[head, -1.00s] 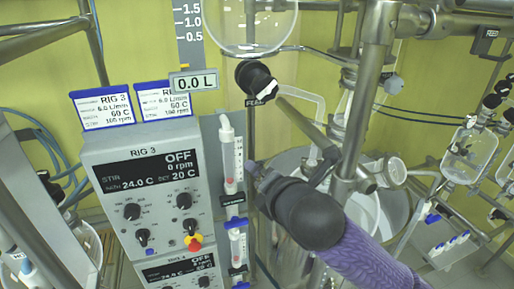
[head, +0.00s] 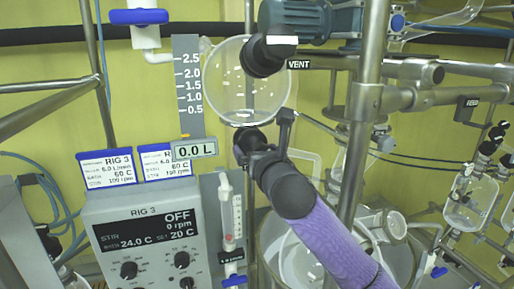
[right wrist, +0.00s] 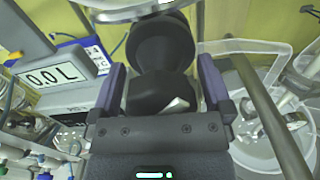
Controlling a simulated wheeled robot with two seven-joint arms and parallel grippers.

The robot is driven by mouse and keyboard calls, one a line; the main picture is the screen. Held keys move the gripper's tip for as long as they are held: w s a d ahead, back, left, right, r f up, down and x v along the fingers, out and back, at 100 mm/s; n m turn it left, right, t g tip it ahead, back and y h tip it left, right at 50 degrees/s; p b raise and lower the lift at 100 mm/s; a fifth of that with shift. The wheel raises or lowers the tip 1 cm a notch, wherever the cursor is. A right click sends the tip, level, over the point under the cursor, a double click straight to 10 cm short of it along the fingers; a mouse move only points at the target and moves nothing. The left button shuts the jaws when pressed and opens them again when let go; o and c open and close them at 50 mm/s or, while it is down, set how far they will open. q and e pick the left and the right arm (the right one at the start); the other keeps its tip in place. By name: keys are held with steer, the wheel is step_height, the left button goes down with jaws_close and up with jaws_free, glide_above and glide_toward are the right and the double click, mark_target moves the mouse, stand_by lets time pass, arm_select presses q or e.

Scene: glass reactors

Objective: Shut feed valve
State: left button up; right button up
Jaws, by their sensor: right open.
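The feed valve's black knob (head: 246,139) sits just under the round glass vessel (head: 248,80); my gripper partly covers it and its label in the head view. In the right wrist view the black knob (right wrist: 160,50) with a white pointer mark stands between my two purple-sided fingers. My right gripper (head: 266,148) is open, with one finger on each side of the knob. I cannot tell whether the fingers touch it. The right gripper also shows in the wrist view (right wrist: 161,88). My left gripper is not in view.
A second black knob labelled VENT (head: 268,52) is just above the vessel. A steel post (head: 366,110) stands close to the right of my arm. The 0.0 L display (head: 195,149) and RIG 3 control box (head: 148,240) are left. A large glass reactor (head: 300,255) is below.

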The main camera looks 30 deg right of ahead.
steer(key=c, duration=1.2)
steer(key=shift+o, duration=0.2)
steer(key=shift+m, duration=0.4)
